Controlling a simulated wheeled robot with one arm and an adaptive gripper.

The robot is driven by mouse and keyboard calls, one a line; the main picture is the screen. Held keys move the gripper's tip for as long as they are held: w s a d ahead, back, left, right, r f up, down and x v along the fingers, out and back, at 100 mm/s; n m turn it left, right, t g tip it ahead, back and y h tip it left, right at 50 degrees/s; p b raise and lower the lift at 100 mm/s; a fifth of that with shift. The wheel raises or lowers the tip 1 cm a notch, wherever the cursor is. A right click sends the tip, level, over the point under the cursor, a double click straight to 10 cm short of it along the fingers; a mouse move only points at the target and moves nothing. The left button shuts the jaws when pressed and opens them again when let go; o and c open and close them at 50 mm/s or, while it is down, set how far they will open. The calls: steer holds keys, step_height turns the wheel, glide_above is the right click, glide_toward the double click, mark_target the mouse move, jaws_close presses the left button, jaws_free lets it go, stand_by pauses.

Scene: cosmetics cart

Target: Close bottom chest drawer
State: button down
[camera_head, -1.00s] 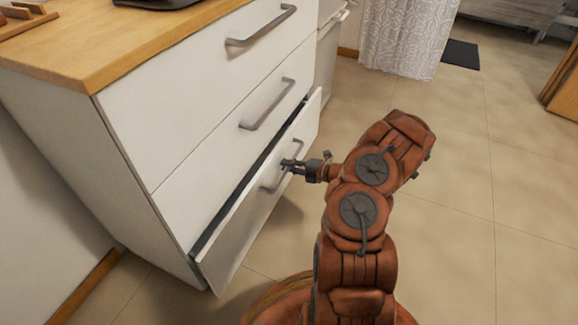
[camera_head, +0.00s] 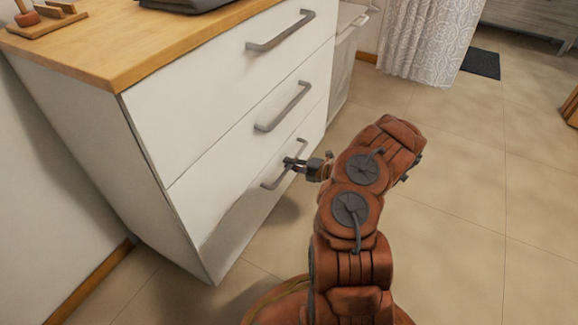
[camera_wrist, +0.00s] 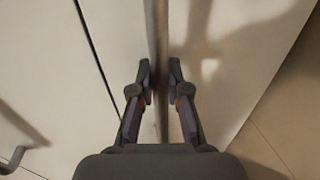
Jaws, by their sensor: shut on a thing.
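The white chest (camera_head: 150,160) has several drawers with grey bar handles. The bottom drawer (camera_head: 232,222) has its front about flush with the fronts above, with only a thin seam between them. My gripper (camera_head: 290,163) is at the bottom drawer's handle (camera_head: 272,184), shut on its bar. In the wrist view, the handle bar (camera_wrist: 157,50) runs between the two fingers of my gripper (camera_wrist: 160,85). The drawer's inside is hidden.
The chest's wooden top (camera_head: 130,45) holds a dark item and a small wooden stand (camera_head: 45,18). A patterned curtain (camera_head: 425,40) hangs at the back, with a dark mat (camera_head: 481,64) near it. The tiled floor (camera_head: 460,180) on the right is clear.

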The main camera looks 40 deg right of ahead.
steer(key=shift+w, duration=0.15)
steer(key=c, duration=1.1)
jaws_free()
steer(key=shift+a, duration=0.1)
steer(key=shift+c, duration=0.2)
steer(key=v, duration=1.2)
